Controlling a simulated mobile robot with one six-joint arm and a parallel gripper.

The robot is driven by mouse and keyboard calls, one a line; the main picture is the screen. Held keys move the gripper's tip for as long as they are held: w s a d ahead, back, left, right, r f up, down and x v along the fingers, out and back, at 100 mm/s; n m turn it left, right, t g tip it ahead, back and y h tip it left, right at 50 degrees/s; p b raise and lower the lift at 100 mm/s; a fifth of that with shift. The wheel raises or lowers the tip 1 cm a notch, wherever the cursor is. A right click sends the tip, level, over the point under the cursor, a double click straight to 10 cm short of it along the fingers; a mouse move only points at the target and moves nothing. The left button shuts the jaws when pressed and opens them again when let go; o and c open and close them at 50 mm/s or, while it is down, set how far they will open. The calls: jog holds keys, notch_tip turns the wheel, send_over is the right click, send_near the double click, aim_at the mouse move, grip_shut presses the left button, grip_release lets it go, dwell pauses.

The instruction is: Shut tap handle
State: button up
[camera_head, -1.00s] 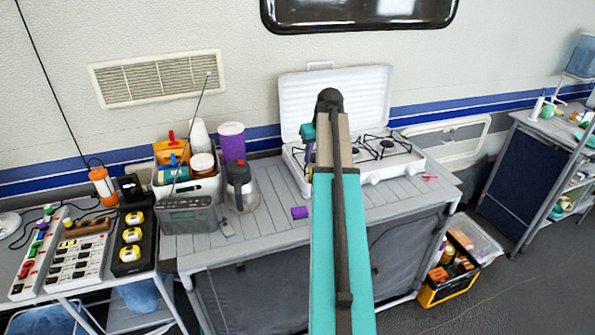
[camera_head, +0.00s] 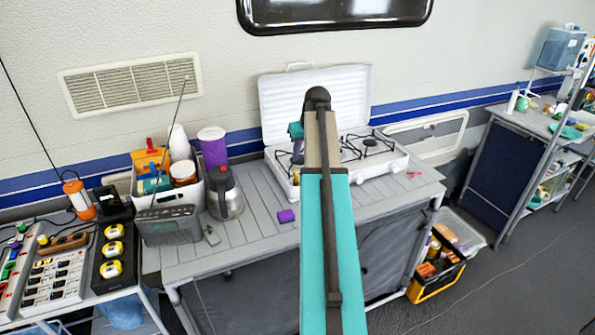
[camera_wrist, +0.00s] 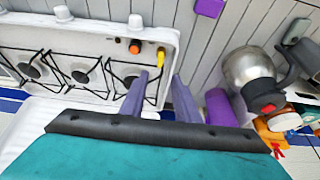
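I cannot make out a tap handle for certain. A blue water container (camera_head: 563,48) stands on a rack at the far right of the head view, and any handle on it is too small to tell. My gripper (camera_wrist: 160,74) points down over the front of the white gas stove (camera_wrist: 105,38), with its two purple fingers apart and nothing seen between them. In the head view, my gripper (camera_head: 298,152) is partly hidden behind my arm. The stove (camera_head: 392,158) has an orange knob (camera_wrist: 135,46) and a small yellow part (camera_wrist: 161,60) near the fingers in the wrist view.
A kettle (camera_head: 226,194), a radio (camera_head: 168,225) and a bin of bottles stand left on the grey table (camera_head: 250,238). A purple block (camera_head: 286,216) lies near its front. A crate (camera_head: 436,283) sits on the floor.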

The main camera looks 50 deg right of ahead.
aim_at(297, 174)
jog(key=shift+p+x, duration=1.55)
jog(key=shift+x, duration=4.5)
jog(key=shift+a, duration=0.1)
jog(key=shift+c, duration=0.2)
